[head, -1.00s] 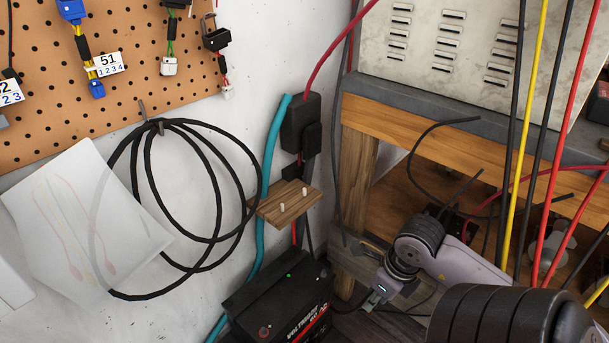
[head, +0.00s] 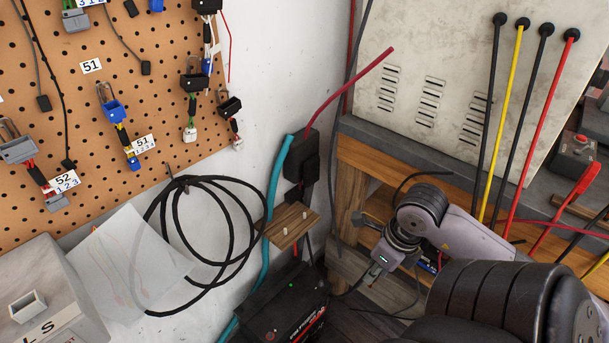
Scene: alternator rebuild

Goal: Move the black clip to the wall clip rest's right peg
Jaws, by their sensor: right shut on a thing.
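The wall clip rest (head: 291,227) is a small wooden block on the white wall, left of the workbench. Two short pale pegs stand on it, and nothing shows on them. Its right peg (head: 304,213) is the farther one. My right gripper (head: 368,220) is right of the rest, in front of the bench leg, with clear space between them. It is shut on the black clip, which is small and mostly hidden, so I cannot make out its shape. My left gripper is not in view.
A black box (head: 301,156) with a red cable sits on the wall just above the rest, beside a teal hose (head: 271,200). A black battery (head: 285,308) stands below. A coiled black cable (head: 205,235) hangs left. The workbench (head: 460,163) is at right.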

